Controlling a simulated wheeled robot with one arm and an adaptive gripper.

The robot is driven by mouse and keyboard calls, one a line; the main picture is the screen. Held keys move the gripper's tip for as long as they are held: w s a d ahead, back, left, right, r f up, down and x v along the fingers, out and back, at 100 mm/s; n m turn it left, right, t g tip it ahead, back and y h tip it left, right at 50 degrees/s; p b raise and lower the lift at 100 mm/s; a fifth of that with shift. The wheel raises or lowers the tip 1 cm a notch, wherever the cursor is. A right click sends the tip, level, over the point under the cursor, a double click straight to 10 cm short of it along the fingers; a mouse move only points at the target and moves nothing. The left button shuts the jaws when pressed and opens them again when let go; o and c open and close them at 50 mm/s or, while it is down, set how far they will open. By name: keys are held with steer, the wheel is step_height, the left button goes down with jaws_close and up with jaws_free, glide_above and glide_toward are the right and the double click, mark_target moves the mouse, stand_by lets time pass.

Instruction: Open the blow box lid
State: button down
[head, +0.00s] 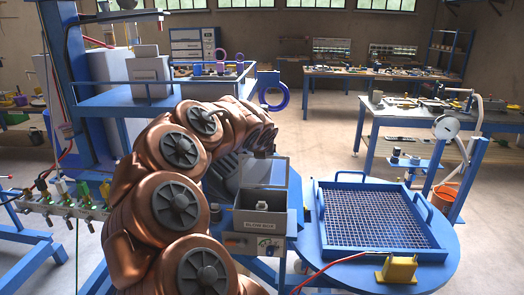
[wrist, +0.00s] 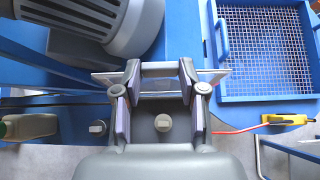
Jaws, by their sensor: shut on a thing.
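The blow box (head: 260,222) is a grey box with a "BLOW BOX" label on its front, in the lower middle of the head view. Its top shows an open, dark inside. A grey panel (head: 277,172), which looks like its lid, stands raised at the back of the opening. My gripper (head: 263,154) is at the panel's top, partly hidden by my arm. In the wrist view my gripper (wrist: 160,82) is shut on a pale handle bar (wrist: 160,68) of the lid. The lid's thin edge (wrist: 216,76) sticks out on both sides of the fingers.
A round blue table with a mesh-bottomed tray (head: 420,222) stands right of the box. A yellow tool (head: 398,269) with a red hose lies at its front. A grey motor-like housing (wrist: 130,25) is close beside the gripper. Workbenches (head: 385,75) stand behind, with open floor between.

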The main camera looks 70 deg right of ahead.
steer(key=shift+w+a, duration=0.1)
steer(key=shift+w, duration=0.05)
steer(key=c, duration=0.9)
jaws_free()
steer(key=shift+a, duration=0.1)
steer(key=shift+o, duration=1.3)
steer(key=shift+f, duration=0.1)
steer(key=shift+s, duration=0.2)
steer(key=v, duration=1.2)
steer(key=shift+w, duration=0.2)
